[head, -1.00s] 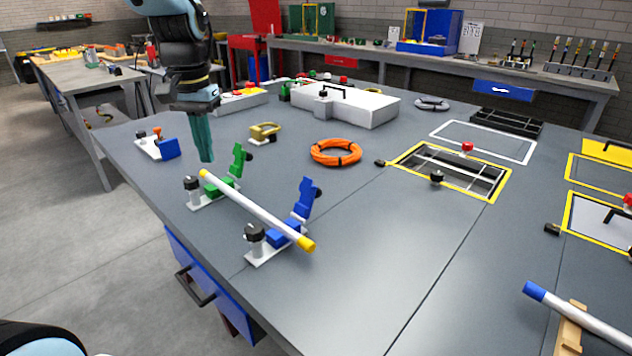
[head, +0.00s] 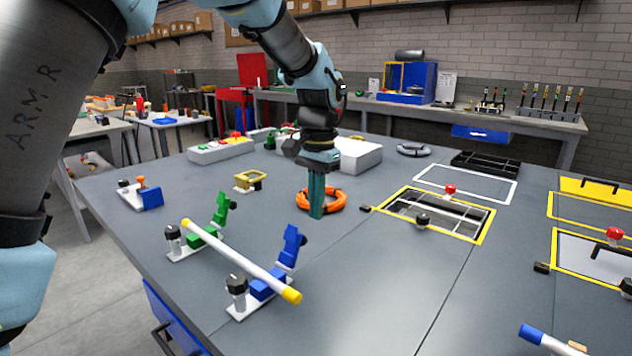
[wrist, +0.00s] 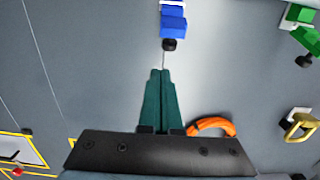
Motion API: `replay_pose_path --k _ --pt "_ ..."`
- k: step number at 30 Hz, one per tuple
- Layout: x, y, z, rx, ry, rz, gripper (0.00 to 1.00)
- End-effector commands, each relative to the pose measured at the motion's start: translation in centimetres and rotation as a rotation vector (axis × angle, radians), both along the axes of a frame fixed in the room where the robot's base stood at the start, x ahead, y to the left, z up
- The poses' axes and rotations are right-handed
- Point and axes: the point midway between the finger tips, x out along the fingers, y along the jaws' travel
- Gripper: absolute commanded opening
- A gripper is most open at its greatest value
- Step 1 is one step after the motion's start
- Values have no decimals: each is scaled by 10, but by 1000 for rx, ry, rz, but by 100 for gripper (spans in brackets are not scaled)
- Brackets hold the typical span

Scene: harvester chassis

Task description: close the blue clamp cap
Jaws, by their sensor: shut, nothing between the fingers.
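The blue clamp cap (head: 291,246) stands raised and tilted on the blue clamp (head: 262,289), which has a white base and a black knob. A white rod (head: 235,259) with yellow ends lies across the blue clamp and the green clamp (head: 200,239), whose cap is also raised. My gripper (head: 316,214) is shut and empty, pointing down beyond and slightly right of the blue cap, apart from it. In the wrist view, the blue cap (wrist: 173,22) with its black end lies just past my fingertips (wrist: 160,72).
An orange ring (head: 335,202) lies behind my gripper in the head view. A yellow clamp (head: 249,181) stands farther left. A yellow-framed opening (head: 440,215) is to the right. The grey tabletop between the blue clamp and the opening is clear.

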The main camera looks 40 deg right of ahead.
Motion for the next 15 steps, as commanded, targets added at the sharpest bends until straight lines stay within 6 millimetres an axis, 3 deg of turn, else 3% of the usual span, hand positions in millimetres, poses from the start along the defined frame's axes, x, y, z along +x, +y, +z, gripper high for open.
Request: replay_pose_path --k 4,9,15 --pt "-1 3 -25 3 2 -1 0" --pt "-5 27 -11 -2 0 1 0" --pt "-8 37 -9 -1 1 1 0"
